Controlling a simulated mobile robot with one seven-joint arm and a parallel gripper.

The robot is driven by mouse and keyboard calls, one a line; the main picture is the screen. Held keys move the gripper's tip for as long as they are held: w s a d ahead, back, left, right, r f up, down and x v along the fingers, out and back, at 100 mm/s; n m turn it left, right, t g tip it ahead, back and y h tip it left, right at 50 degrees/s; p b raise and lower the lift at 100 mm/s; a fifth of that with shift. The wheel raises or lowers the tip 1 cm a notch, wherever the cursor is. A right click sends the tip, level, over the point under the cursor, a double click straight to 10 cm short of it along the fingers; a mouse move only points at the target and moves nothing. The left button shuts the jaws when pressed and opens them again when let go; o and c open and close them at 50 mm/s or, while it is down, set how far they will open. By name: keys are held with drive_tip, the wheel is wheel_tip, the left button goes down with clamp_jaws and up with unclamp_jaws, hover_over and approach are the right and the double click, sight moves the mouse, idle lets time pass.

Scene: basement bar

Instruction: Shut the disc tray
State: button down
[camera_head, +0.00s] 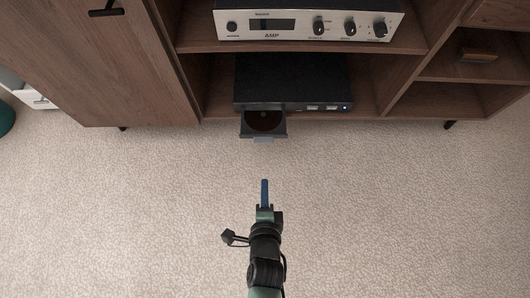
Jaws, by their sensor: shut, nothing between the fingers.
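The disc tray (263,134) sticks out from the front left part of a black disc player (292,78). A dark disc (264,120) lies in the tray. The player sits on the lower shelf of a wooden cabinet, below the amplifier. My gripper (265,184) is in front of the tray, nearly in line with it, over the carpet. It is shut and empty, its blue fingertips pointing toward the tray with a clear gap between them in the picture.
The silver amplifier (300,22) stands on the shelf above. The wooden cabinet (118,65) has a closed door at left and open compartments at right, one holding a small brown object (477,55). A white unit (30,97) stands at far left. The carpet (400,210) is clear.

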drive_tip(key=w+r+b+x, duration=0.1)
drive_tip(key=r+b+x, duration=0.1)
drive_tip(key=b+x, duration=0.6)
drive_tip(key=x, duration=0.5)
drive_tip(key=shift+w, duration=0.1)
